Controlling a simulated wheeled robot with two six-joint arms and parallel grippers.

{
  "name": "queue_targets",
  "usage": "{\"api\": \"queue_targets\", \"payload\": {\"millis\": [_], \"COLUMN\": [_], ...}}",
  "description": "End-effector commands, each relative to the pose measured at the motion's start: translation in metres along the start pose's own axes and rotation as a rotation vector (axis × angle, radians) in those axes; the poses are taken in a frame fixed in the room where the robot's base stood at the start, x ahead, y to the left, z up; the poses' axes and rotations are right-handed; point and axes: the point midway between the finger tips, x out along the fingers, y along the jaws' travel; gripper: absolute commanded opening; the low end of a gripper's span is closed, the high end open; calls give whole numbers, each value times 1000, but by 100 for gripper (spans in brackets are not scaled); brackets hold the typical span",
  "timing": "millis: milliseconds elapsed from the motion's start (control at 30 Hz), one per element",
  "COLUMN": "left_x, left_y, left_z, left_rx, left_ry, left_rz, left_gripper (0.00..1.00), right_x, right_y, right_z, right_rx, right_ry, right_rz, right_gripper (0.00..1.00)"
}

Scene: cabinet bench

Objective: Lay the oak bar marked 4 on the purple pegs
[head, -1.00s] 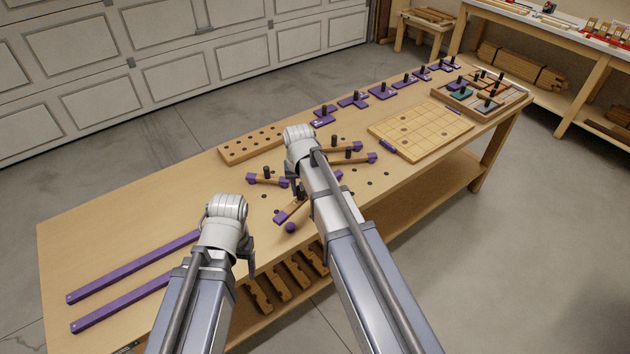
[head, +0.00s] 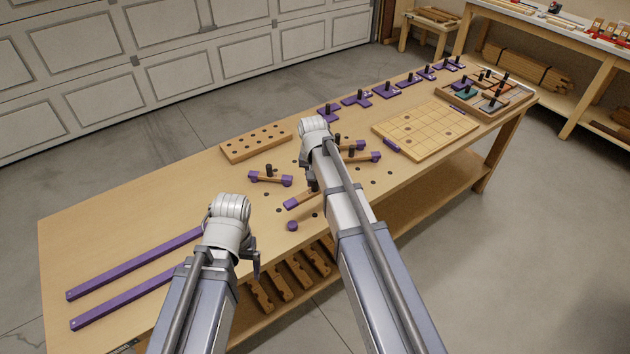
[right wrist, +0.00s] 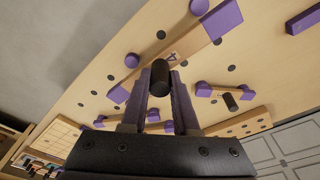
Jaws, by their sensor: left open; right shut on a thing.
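The oak bar marked 4 (right wrist: 182,50) has purple end blocks and a black knob (right wrist: 160,75). My right gripper (right wrist: 160,88) is shut on that knob. In the head view the bar's purple end (head: 291,204) shows beside my right arm, which hides much of the bar. I cannot tell how high it is above the bench. Two round purple pegs show beside the bar in the right wrist view, a near one (right wrist: 132,60) and one at the top edge (right wrist: 199,6). The head view shows one purple peg (head: 292,226). My left gripper (head: 256,265) is open and empty at the bench's front edge.
Other purple-ended bars with knobs lie close by, one to the left (head: 270,178) and one to the right (head: 357,157). A holed block (head: 255,143) and a gridded board (head: 425,130) are farther back. Long purple strips (head: 135,263) lie at the left.

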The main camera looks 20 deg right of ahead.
Motion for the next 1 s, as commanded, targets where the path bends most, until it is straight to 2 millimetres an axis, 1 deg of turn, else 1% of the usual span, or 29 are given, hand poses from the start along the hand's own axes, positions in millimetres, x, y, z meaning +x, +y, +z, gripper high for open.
{"api": "queue_targets", "payload": {"millis": [267,467,667,1000], "left_x": [0,8,26,63], "left_y": [0,1,2,6], "left_z": [0,0,-2,-4], "left_rx": [0,0,0,0], "left_ry": [0,0,0,0], "left_rz": [0,0,0,0], "left_gripper": [88,88,88,88], "right_x": [0,8,25,62], "right_y": [0,0,0,0], "right_z": [0,1,4,10], "right_rx": [0,0,0,0], "right_ry": [0,0,0,0], "right_rz": [0,0,0,0], "right_gripper": [0,0,0,0]}}
